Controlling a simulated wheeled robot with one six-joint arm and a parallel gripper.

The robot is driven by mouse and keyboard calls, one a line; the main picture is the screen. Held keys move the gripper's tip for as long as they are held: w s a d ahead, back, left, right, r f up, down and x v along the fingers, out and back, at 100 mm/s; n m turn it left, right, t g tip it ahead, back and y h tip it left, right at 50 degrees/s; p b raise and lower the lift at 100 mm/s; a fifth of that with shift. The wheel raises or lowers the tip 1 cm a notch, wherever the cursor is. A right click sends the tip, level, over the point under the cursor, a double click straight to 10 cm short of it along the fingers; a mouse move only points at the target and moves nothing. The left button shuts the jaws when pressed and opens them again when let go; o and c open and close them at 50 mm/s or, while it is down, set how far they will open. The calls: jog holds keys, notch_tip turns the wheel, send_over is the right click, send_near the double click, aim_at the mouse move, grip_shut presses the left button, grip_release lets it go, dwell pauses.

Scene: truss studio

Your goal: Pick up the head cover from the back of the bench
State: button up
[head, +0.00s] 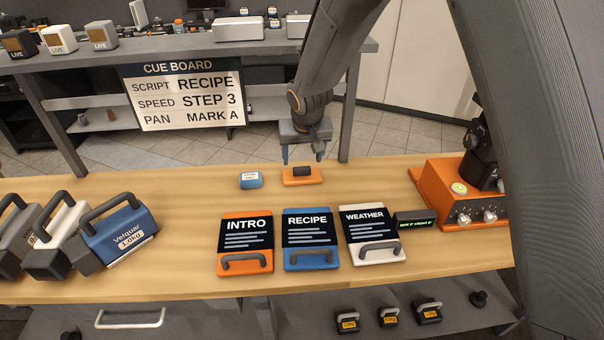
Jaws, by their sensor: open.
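A low orange piece with a dark grip on top (302,180) lies at the back of the wooden bench (185,220). It looks like the head cover, though no label on it is readable. My gripper (302,158) is open, with its blue fingers pointing down just above and behind this piece in the picture. Its dark grip shows below and between the fingertips. Nothing is held. I cannot tell whether the fingers touch it.
A small blue block with a white label (250,181) sits just left of it. Script cards INTRO (228,262), RECIPE (297,262) and WEATHER (362,259) lie in front. Handled weights (120,236) stand left, an orange control unit (436,190) right. The cue board (184,95) hangs behind.

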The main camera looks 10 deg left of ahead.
aim_at(302, 167)
jog(key=shift+p+x, duration=1.05)
jog(key=shift+x, duration=1.6)
jog(key=shift+d, duration=0.1)
jog(key=c, duration=1.4)
